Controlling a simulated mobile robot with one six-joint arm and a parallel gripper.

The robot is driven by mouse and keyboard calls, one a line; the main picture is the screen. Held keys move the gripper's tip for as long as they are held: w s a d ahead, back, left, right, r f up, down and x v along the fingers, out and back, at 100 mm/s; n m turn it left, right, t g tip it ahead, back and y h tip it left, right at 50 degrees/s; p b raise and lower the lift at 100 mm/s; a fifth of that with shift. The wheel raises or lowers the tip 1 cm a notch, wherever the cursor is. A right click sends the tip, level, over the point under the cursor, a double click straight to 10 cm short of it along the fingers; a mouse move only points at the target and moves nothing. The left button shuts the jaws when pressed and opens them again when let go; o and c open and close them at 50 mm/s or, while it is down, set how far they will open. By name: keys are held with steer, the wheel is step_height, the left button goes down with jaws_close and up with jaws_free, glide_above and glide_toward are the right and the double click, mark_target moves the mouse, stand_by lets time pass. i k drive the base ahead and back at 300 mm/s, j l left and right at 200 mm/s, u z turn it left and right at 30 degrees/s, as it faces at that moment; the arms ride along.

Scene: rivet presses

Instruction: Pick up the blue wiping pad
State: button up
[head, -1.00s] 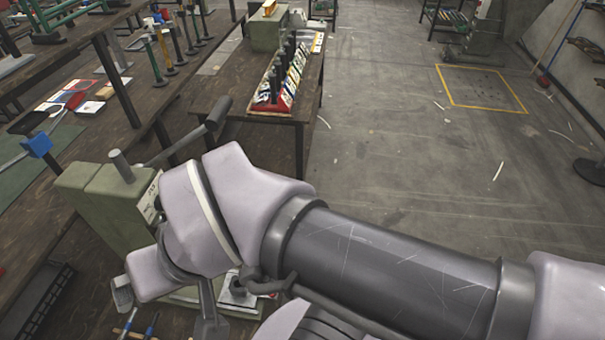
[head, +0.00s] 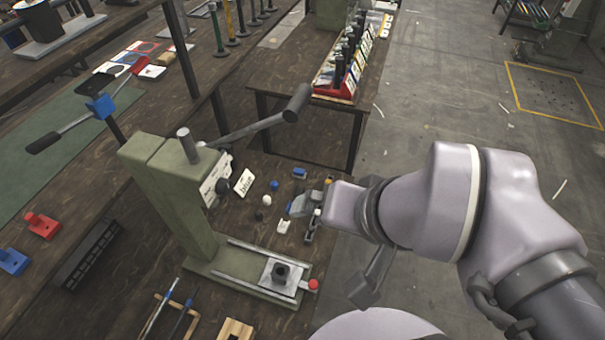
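A small blue block (head: 299,173), which may be the wiping pad, lies on the dark wooden bench beside the green press, in the head view. A flat grey-blue piece (head: 297,206) lies just left of my gripper; I cannot tell what it is. My gripper (head: 312,216) is low over the right part of the bench, just below the blue block in the picture and apart from it. Its fingers are small and partly hidden by my wrist, so their opening is unclear. I see nothing clearly held.
The green press (head: 165,195) with its long lever stands left of my gripper. A red-ended rack (head: 335,90) stands on the farther bench.

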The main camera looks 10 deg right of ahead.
mark_target(297, 173)
steer(key=u, duration=1.7)
steer(key=z, duration=1.7)
steer(key=i+l+u, duration=0.25)
steer(key=l+u, duration=0.25)
steer(key=i+l+u, duration=0.2)
steer(key=l+u, duration=0.75)
steer(key=l, duration=0.2)
steer(key=l+u, duration=0.45)
steer(key=l, duration=0.2)
steer(key=i+l+u, duration=0.3)
steer(key=l+u, duration=0.3)
steer(key=i+l, duration=0.05)
